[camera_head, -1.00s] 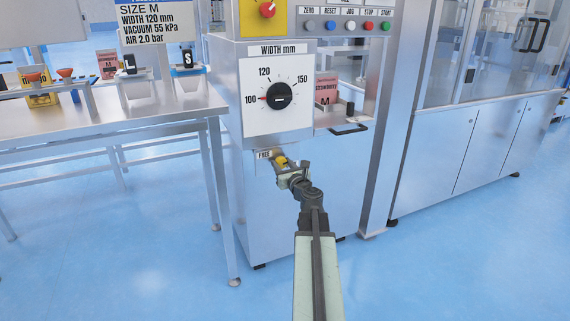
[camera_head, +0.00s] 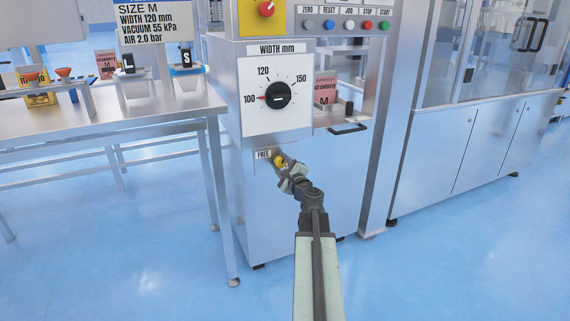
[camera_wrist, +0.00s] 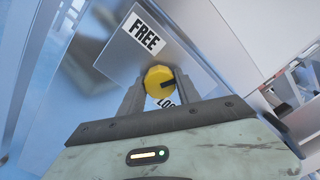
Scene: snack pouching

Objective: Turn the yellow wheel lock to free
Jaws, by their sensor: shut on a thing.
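The yellow wheel lock (camera_head: 279,161) is on the front of the steel machine, below the width dial. In the wrist view the lock (camera_wrist: 158,82) is a round yellow knob with a dark mark on its right side. My gripper (camera_head: 287,168) is shut on it; in the wrist view my gripper's fingers (camera_wrist: 155,97) stand on either side of the knob. A FREE label (camera_head: 263,155) is to the left of the lock and shows above it in the wrist view. A second label (camera_wrist: 166,103), reading "LO" and partly hidden, is below the knob there.
The width dial (camera_head: 278,95) above points near 100. A small tray with a handle (camera_head: 348,128) juts out right of the dial. A steel table (camera_head: 150,110) stands at the left. The blue floor in front is clear.

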